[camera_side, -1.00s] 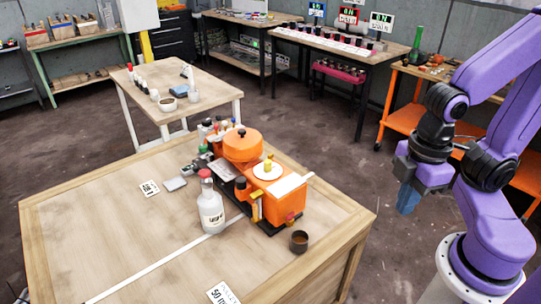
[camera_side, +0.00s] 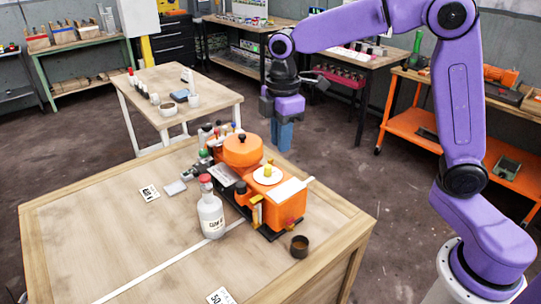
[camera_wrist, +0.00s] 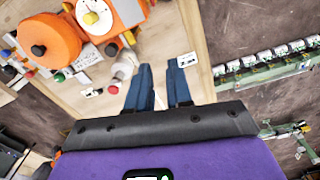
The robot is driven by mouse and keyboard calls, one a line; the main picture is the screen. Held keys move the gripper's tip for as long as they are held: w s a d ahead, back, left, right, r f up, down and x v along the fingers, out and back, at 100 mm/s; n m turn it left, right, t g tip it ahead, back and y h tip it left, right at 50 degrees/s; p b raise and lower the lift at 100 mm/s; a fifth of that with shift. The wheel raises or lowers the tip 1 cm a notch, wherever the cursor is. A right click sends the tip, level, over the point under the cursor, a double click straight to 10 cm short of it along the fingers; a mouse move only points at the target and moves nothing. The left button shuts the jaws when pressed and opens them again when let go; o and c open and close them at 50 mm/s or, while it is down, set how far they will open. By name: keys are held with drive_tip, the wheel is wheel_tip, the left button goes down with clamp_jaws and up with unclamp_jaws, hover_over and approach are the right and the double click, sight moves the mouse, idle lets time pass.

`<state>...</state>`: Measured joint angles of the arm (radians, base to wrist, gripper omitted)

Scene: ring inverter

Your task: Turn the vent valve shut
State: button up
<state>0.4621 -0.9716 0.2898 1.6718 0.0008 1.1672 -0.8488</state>
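An orange machine (camera_side: 284,207) stands on the wooden table, with an orange round drum (camera_side: 243,149) topped by a black knob and a white disc (camera_side: 267,175) with a yellow knob. Small coloured knobs sit around it. I cannot tell which part is the vent valve. In the wrist view the drum (camera_wrist: 45,40) is at the upper left, with the yellow knob (camera_wrist: 90,18) to its right. My gripper (camera_side: 282,140) hangs fingers down, behind and above the machine in the side view. Its blue fingers (camera_wrist: 161,82) are apart with nothing between them in the wrist view.
A white bottle with a red cap (camera_side: 210,212) stands in front of the machine. A dark cup (camera_side: 299,246) is near the table's right edge. White cards and a white strip lie on the table (camera_side: 100,235), whose left part is mostly clear.

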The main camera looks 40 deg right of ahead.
drive_tip(key=w+d+f+n, duration=0.1)
drive_tip(key=w+d, duration=0.4)
drive_tip(key=w, duration=0.7)
drive_tip(key=n, duration=0.1)
hover_over(271, 159)
wheel_tip(271, 159, down, 2)
wheel_tip(271, 159, down, 18)
drive_tip(key=shift+a+r, duration=0.1)
drive_tip(key=shift+r, duration=0.15)
clamp_jaws()
